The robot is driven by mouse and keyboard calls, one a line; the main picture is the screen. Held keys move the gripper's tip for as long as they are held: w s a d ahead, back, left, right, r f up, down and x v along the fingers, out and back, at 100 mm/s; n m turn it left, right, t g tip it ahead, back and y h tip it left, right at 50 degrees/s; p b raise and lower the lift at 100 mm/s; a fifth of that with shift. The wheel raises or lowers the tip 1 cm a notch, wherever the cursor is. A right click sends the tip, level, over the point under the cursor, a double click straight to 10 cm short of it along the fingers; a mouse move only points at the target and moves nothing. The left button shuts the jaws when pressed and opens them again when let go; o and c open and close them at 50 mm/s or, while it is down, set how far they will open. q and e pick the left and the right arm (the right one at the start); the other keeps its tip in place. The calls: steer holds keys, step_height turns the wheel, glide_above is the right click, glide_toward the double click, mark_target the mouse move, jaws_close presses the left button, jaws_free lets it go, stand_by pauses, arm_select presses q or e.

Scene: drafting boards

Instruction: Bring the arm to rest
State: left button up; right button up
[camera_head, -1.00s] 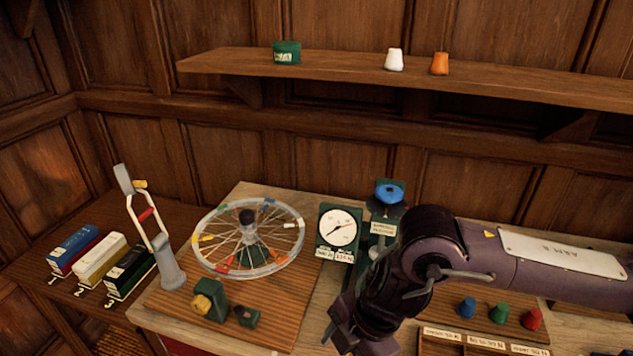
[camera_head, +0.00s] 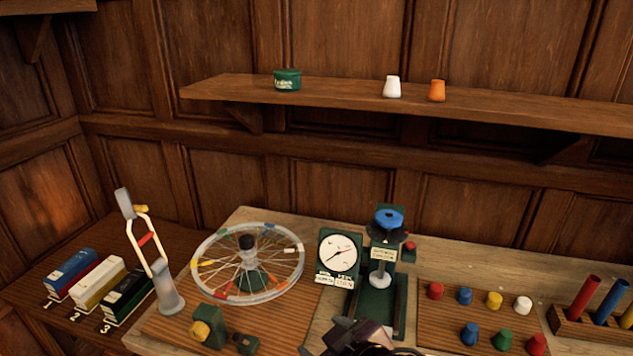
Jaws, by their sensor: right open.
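My right gripper (camera_head: 352,338) shows at the bottom edge of the head view, just in front of the green press. Only its dark top part is in the picture; the rest is cut off by the frame. It is open and I see nothing held in it. The rest of my right arm is out of the picture. My left gripper is not in view.
A spoked wheel (camera_head: 291,250) lies left on the bench, beside a dial gauge (camera_head: 337,253) and a green press (camera_head: 375,298) with a blue knob. Coloured caps (camera_head: 494,299) stand at right. Boxes (camera_head: 97,281) stand at far left. A shelf (camera_head: 340,94) runs above.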

steer(key=s+d+f+m+g+h, duration=0.35)
steer(key=s+d+f, duration=0.3)
steer(key=d, duration=0.25)
steer(key=s+d+f+m+g+h, duration=0.2)
steer(key=s+d+f+m+g, duration=0.15)
steer(key=s+d+f, duration=0.4)
step_height(320, 180, down, 31)
steer(key=d+b, duration=0.2)
steer(key=s+d+f+g+b, duration=0.1)
steer(key=s+d+f, duration=0.2)
steer(key=s+f, duration=1.6)
steer(key=shift+s+f+g, duration=0.35)
steer(key=shift+f+g, duration=0.05)
steer(key=shift+c, duration=0.2)
